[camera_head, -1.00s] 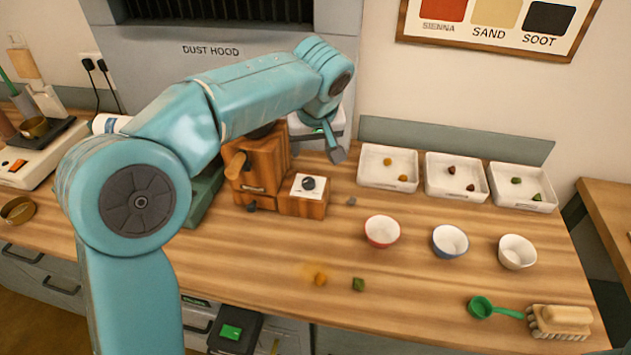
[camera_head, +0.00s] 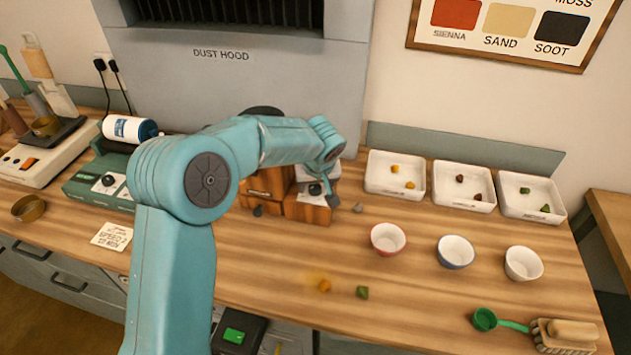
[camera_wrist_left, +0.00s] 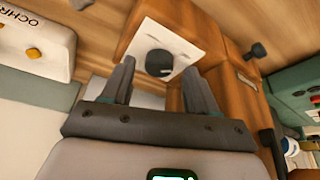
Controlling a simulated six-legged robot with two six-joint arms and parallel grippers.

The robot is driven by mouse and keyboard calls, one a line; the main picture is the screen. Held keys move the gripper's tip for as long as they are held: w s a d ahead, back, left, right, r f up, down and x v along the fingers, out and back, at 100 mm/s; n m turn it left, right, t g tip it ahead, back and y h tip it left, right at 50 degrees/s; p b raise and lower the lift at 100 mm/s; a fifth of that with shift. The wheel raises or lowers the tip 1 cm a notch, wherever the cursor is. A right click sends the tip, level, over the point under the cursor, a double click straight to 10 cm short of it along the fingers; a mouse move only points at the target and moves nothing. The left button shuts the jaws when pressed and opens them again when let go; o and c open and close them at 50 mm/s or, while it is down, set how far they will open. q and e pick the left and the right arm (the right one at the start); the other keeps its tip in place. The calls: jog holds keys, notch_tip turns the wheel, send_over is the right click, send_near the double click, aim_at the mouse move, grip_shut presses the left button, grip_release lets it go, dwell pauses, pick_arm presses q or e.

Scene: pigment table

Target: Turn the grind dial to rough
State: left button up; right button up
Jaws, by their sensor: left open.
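The grind dial is a round black knob (camera_head: 315,188) on a white plate, on the low front part of the wooden grinder (camera_head: 268,185). My left gripper (camera_head: 328,190) is over the dial and partly hides it. In the left wrist view the dial (camera_wrist_left: 159,64) shows between the two open fingertips of my left gripper (camera_wrist_left: 156,72), with a light mark on its lower edge. The fingers appear apart from the knob; I cannot tell how high above it they are. The plate's markings are too small to read. My right gripper is not in view.
A green machine (camera_head: 90,190) with another black knob stands left of the grinder, behind my arm. White trays (camera_head: 396,187) and bowls (camera_head: 388,240) stand to the right. A small grey lump (camera_head: 358,207) lies by the grinder.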

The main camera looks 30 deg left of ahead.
pick_arm(q)
jog(key=shift+w+f, duration=0.15)
jog(key=shift+f, duration=0.15)
